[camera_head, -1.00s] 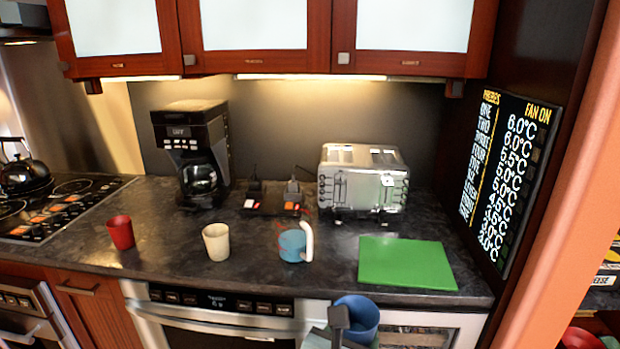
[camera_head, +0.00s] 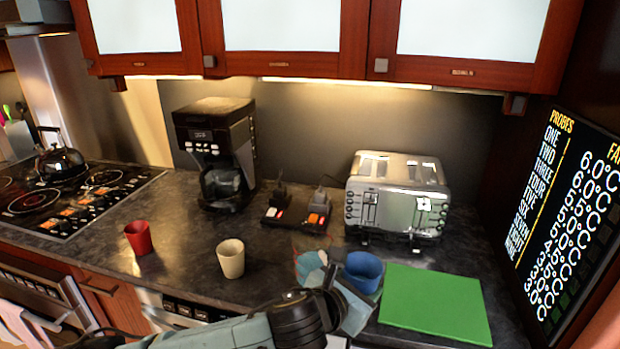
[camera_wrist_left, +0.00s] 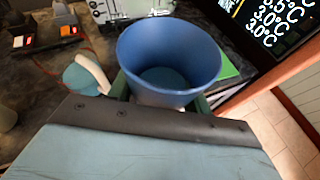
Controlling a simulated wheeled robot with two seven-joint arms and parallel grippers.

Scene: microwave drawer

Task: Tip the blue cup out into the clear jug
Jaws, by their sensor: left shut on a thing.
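The blue cup (camera_head: 362,272) is held by my left gripper (camera_head: 352,298), just right of the jug in the head view. The cup looks roughly upright. In the left wrist view I look into the blue cup (camera_wrist_left: 170,50), with the green fingers (camera_wrist_left: 205,102) on either side of it; its bottom looks teal-blue. The jug (camera_head: 309,266) has blue showing in it and stands on the counter, partly hidden by my left arm and the cup. In the left wrist view the jug (camera_wrist_left: 82,78) shows its white handle. My right gripper is not in view.
A green board (camera_head: 435,303) lies right of the cup. A toaster (camera_head: 397,198) and a power strip (camera_head: 296,213) stand behind. A beige cup (camera_head: 230,259) and a red cup (camera_head: 138,238) stand to the left. A coffee maker (camera_head: 217,155) is at the back.

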